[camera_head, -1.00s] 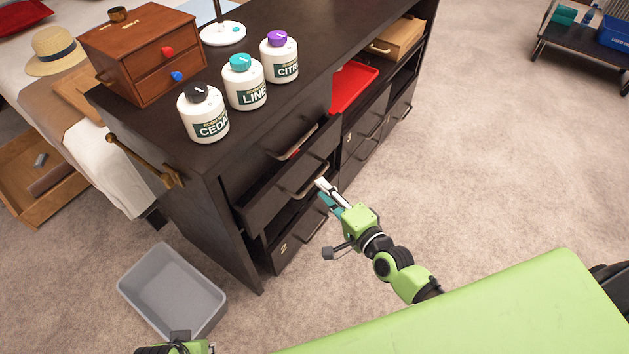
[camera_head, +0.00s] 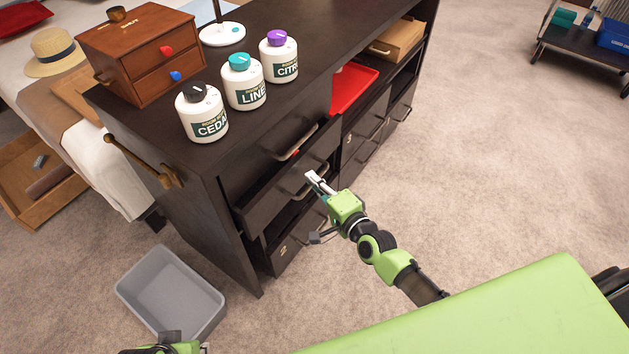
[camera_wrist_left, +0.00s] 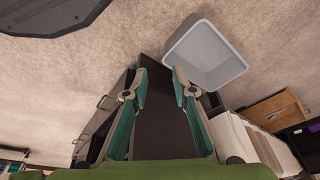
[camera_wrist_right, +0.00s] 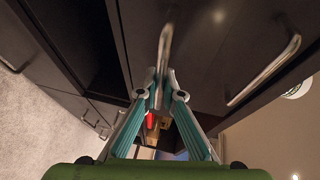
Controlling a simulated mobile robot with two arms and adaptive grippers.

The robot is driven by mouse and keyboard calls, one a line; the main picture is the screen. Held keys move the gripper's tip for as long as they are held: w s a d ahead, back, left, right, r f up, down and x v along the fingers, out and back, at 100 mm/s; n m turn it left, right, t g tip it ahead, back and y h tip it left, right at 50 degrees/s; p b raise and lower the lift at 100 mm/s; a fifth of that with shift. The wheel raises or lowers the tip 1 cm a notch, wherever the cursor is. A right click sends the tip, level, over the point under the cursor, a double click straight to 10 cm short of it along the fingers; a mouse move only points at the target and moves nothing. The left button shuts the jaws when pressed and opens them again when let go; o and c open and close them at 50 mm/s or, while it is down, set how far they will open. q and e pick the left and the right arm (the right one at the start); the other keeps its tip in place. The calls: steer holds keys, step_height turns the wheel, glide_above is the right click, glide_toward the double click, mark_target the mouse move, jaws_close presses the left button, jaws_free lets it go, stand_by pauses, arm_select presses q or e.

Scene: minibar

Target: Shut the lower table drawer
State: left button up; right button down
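The dark table has a left column of drawers. A lower drawer marked 2 (camera_head: 285,250) is beneath. My right gripper (camera_head: 311,177) is at the pulled-out drawer's handle (camera_head: 298,192). In the right wrist view, a metal handle (camera_wrist_right: 165,45) passes between the close-set fingertips (camera_wrist_right: 162,75); a firm grip cannot be made out. My left gripper (camera_wrist_left: 161,75) is open and empty, near the table's side and above the floor.
A grey bin (camera_head: 170,292) stands on the floor by the table's left end. Labelled bottles (camera_head: 204,118) and a wooden box with small drawers (camera_head: 150,60) are on top.

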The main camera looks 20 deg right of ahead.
mark_target(301, 174)
steer(key=w+a, duration=0.2)
steer(key=w, duration=0.1)
steer(key=shift+w+a, duration=0.15)
steer(key=shift+a, duration=0.1)
steer(key=c, duration=2.3)
jaws_free()
steer(key=shift+o, duration=0.7)
steer(key=shift+w+a, duration=0.1)
steer(key=shift+a, duration=0.05)
arm_select(q)
steer(key=shift+r, duration=0.25)
arm_select(e)
steer(key=v, duration=1.2)
